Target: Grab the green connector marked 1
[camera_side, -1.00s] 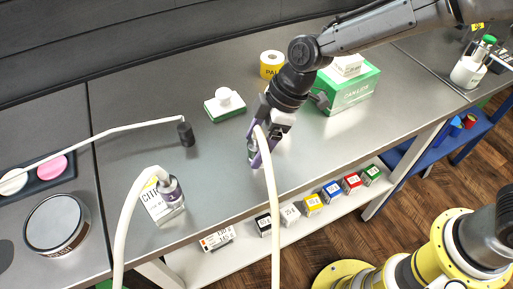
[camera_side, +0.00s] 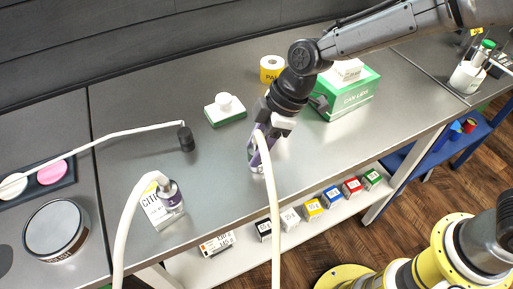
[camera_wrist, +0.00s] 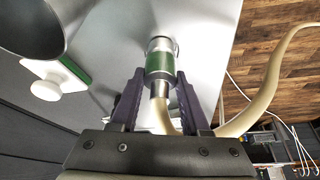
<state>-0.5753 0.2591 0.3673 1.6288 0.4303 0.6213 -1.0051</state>
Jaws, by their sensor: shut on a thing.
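My gripper (camera_side: 262,150) has purple fingers and points down near the front edge of the grey table. It is shut on the green connector (camera_wrist: 160,62), a metal cylinder with a green band and a cream hose (camera_wrist: 262,95) on its end. In the wrist view the connector lies between the two fingers. In the side view the fingers largely hide it; its lower end shows just below them. I cannot read a 1 on it, and cannot tell if its end touches the table.
A second hose ends in a connector (camera_side: 170,194) beside a CITR-labelled box (camera_side: 155,208). Small coloured boxes line the lower shelf.

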